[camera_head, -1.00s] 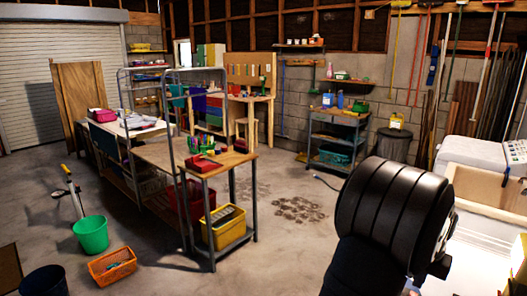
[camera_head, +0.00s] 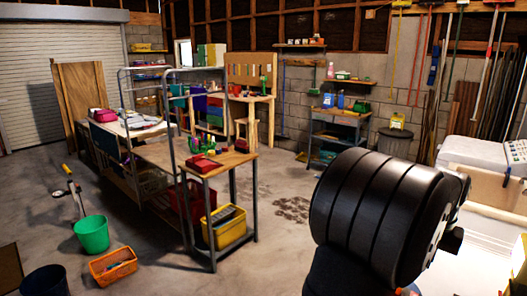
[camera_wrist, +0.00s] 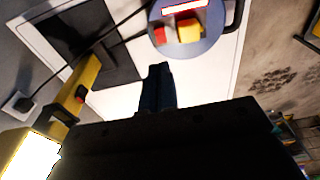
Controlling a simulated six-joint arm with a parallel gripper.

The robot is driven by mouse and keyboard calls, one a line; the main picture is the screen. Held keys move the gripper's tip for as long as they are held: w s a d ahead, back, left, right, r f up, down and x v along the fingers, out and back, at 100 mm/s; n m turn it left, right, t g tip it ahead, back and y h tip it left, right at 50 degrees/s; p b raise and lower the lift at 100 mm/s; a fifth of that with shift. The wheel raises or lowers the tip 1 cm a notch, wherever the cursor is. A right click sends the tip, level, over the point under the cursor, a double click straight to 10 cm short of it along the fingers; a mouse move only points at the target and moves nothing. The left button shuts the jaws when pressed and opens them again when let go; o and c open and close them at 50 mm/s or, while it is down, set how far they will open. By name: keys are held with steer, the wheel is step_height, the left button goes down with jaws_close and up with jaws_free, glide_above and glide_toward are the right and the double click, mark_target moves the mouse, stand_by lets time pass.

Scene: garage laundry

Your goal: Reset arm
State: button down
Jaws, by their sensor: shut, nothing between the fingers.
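My gripper (camera_wrist: 159,88) shows in the wrist view as dark fingers closed together, with nothing between them. The black body of my arm fills the bottom of that view. In the head view my arm's thick black ribbed link (camera_head: 385,215) stands at the lower right. My fingertips cannot be made out in the head view. The fingers appear over a pale surface (camera_wrist: 205,85), apart from the things on it.
In the wrist view, a blue-grey round piece (camera_wrist: 208,40) bears red and yellow parts. A yellow bar-like thing (camera_wrist: 82,85) and a dark panel lie left. In the head view, a white appliance (camera_head: 470,155) stands right; a workbench (camera_head: 222,160), green bucket (camera_head: 91,235) and orange basket (camera_head: 113,267) stand left.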

steer(key=shift+w+d+f, duration=0.1)
steer(key=shift+f, duration=0.85)
